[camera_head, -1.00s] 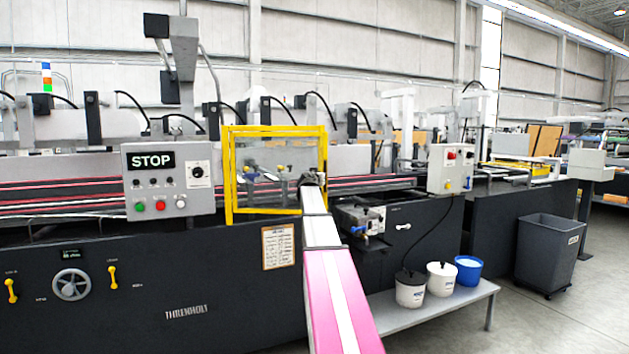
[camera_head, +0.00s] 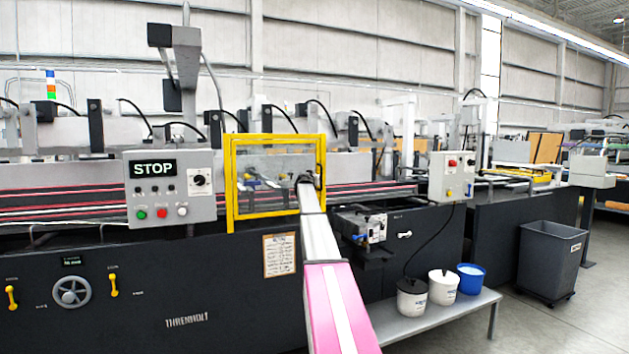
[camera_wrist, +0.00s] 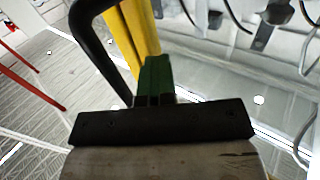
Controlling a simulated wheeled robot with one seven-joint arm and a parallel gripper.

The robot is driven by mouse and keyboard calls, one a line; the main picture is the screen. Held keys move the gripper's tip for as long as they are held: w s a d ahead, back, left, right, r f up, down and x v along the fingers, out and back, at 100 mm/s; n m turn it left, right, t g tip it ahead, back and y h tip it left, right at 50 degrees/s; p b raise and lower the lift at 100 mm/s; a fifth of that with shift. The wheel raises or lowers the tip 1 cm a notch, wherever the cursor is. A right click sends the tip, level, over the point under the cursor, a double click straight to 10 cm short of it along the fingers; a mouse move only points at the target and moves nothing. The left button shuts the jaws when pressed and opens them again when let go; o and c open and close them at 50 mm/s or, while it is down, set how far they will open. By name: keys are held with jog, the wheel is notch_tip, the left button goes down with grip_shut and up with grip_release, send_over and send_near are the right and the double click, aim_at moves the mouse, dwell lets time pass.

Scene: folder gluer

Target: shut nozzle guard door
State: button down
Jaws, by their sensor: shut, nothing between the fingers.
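The nozzle guard door, a clear panel in a yellow frame (camera_head: 275,140), stands on the front of the machine in the head view. It looks roughly flush with the machine face, but I cannot tell if it is fully shut. My gripper (camera_head: 306,181) is at its right side, partly hidden by my arm. In the wrist view my gripper's green fingers (camera_wrist: 155,78) are together and empty, beside a yellow frame bar (camera_wrist: 138,32) and a curved black bar, apparently a handle (camera_wrist: 92,42). Whether the fingers touch the frame is unclear.
A grey STOP control box (camera_head: 170,188) is left of the door. A small glue unit (camera_head: 358,226) and another control box (camera_head: 451,176) are to the right. Several buckets stand on a low shelf (camera_head: 425,318). A grey bin (camera_head: 550,260) stands on open floor at right.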

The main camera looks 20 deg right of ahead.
jog(key=shift+w+d+r, duration=0.1)
jog(key=shift+w+r, duration=0.15)
jog(key=shift+w, duration=0.6)
jog(key=s, duration=1.5)
jog(key=shift+s+f, duration=0.3)
jog(key=shift+s, duration=0.05)
jog(key=s+a+f+n+g+y, duration=0.1)
jog(key=s+a+f+g+y, duration=0.1)
jog(key=s+a+f, duration=0.75)
jog(key=s+a+f+n+g+y, duration=0.1)
jog(key=s+a+f+g, duration=0.3)
jog(key=f, duration=1)
jog(key=s+a+f+g+y, duration=0.15)
jog(key=s+a+f, duration=0.25)
jog(key=a+f, duration=0.65)
jog(key=s+a+f+n+g+y, duration=0.2)
jog(key=s+a+f, duration=0.4)
jog(key=s, duration=0.3)
jog(key=s+a+f+n+g+y, duration=0.1)
jog(key=s+a+f+g+y, duration=0.1)
jog(key=s+a+f, duration=0.4)
jog(key=s+a+f+n+g+y, duration=0.2)
jog(key=s+a+f, duration=0.4)
jog(key=s, duration=0.8)
jog(key=shift+s+a+f+n+g, duration=0.25)
jog(key=shift+a+f+n+g, duration=0.1)
jog(key=shift+f, duration=0.2)
jog(key=shift+d+y, duration=0.2)
jog(key=shift+y, duration=0.05)
